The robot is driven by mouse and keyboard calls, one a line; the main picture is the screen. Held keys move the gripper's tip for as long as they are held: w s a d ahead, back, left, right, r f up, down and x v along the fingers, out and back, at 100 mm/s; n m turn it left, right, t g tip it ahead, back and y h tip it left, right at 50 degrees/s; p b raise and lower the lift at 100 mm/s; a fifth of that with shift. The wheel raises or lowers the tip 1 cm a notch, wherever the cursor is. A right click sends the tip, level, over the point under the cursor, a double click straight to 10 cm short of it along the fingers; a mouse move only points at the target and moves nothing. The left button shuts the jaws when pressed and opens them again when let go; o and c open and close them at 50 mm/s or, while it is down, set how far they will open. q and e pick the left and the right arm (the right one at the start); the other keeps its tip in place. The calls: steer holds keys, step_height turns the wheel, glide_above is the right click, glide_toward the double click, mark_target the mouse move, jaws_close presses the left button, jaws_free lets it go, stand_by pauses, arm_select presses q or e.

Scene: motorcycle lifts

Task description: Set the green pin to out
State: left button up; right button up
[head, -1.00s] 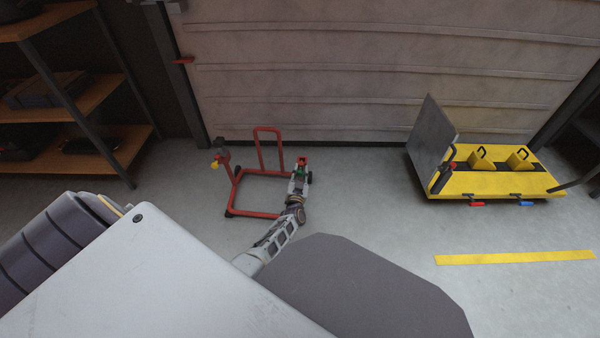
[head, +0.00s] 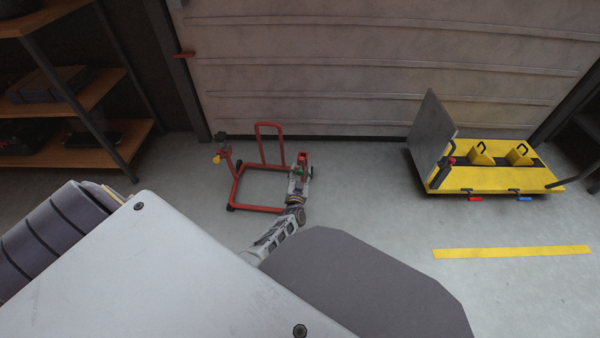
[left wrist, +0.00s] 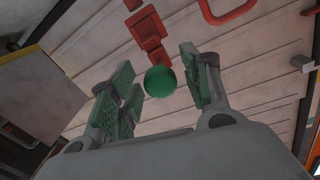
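The green pin shows as a round green knob (left wrist: 160,81) in the left wrist view, below a red post (left wrist: 147,30). In the head view it is a small green spot (head: 299,171) at the right side of the red floor stand (head: 233,190). My left gripper (head: 298,178) is at that spot. In the left wrist view its green-padded fingers (left wrist: 158,84) are spread on both sides of the knob, with gaps visible. The pin's shaft is hidden behind the knob. My right gripper is not in view.
A yellow lift platform (head: 490,181) with a grey upright plate (head: 432,139) stands at the right. A shelf unit (head: 75,158) is at the left and a ribbed door (head: 380,70) behind.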

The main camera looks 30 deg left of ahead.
arm_select(q)
steer(key=v, duration=0.7)
steer(key=shift+s, duration=0.25)
stand_by(0.6)
steer(key=shift+d, duration=0.15)
stand_by(0.5)
